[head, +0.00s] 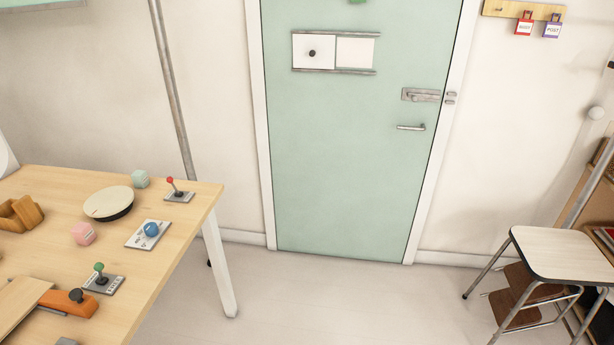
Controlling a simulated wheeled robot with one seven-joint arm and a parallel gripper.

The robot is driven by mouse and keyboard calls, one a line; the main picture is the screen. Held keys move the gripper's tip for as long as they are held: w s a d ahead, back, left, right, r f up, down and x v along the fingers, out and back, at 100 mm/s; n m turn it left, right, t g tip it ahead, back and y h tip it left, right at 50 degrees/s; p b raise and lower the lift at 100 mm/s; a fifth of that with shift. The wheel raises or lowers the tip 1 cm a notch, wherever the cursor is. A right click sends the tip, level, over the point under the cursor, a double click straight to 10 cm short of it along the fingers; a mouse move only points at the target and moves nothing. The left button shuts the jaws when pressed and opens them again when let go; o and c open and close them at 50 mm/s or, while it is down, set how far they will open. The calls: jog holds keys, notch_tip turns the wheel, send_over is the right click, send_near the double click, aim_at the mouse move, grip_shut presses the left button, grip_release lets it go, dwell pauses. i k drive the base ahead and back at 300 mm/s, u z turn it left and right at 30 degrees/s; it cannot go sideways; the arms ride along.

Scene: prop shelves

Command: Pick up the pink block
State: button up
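The pink block (83,233) is a small cube with rounded edges. It sits on the light wooden table (165,234) at the left of the head view. It stands below and left of a round cream-topped disc with a dark side and left of a card with a blue ball. Nothing covers it, and it stands apart from its neighbours. My gripper does not show in this view.
The table also holds a mint block (140,179), the disc (108,203), a red-knobbed lever (178,190), a green-knobbed lever (103,279) and an orange tool (69,302). A stool (569,254) stands right. Floor before the green door (352,160) is clear.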

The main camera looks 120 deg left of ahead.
aim_at(83, 233)
jog(key=z, duration=1.75)
jog(key=k, duration=2.25)
jog(key=z, duration=4.1)
jog(key=i, duration=0.25)
jog(key=u, duration=0.55)
